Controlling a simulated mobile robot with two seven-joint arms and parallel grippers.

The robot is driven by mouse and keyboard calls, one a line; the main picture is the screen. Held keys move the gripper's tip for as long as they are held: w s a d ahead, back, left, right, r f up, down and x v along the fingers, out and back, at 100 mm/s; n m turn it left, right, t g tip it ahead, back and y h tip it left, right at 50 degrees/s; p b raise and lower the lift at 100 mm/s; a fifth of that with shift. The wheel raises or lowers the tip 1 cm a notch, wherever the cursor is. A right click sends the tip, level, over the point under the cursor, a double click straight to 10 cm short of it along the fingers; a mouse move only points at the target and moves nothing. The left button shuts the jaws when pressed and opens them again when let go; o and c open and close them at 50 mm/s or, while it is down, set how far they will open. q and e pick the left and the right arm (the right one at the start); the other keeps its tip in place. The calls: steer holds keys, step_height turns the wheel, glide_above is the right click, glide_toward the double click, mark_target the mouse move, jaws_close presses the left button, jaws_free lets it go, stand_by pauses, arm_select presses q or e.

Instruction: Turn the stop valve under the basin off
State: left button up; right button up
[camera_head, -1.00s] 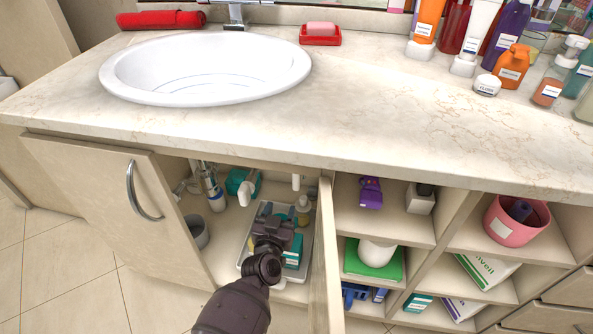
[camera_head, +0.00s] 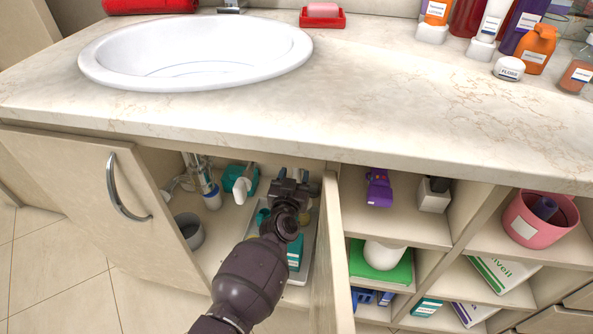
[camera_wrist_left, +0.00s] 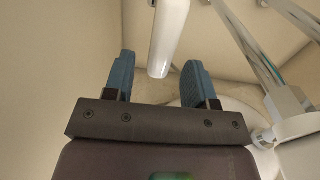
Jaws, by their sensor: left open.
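My left gripper (camera_head: 290,178) is inside the open cabinet under the basin, and its fingers are mostly hidden behind its own body in the head view. In the left wrist view the gripper (camera_wrist_left: 160,68) has its two blue fingers spread wide. A white, rounded bar (camera_wrist_left: 168,38) comes down from the top between the fingertips, with gaps on both sides. It looks like the stop valve's lever, but I cannot tell for sure. In the head view my gripper covers this spot. My right gripper is not in view.
Chrome pipes (camera_wrist_left: 250,50) show at the right in the left wrist view. In the cabinet are a teal item with a white part (camera_head: 240,183), a grey cup (camera_head: 190,230) and a tray (camera_head: 308,262). The open right door (camera_head: 332,260) stands close beside my arm.

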arm_select(q)
steer(key=shift+w+d+f+b, duration=0.1)
steer(key=shift+w+b, duration=0.05)
steer(key=shift+w, duration=0.3)
steer(key=shift+w+d+f+b, duration=0.1)
steer(key=shift+w+b, duration=0.05)
steer(key=shift+w, duration=0.25)
steer(key=shift+w+r, duration=0.25)
steer(key=shift+w, duration=0.35)
jaws_close()
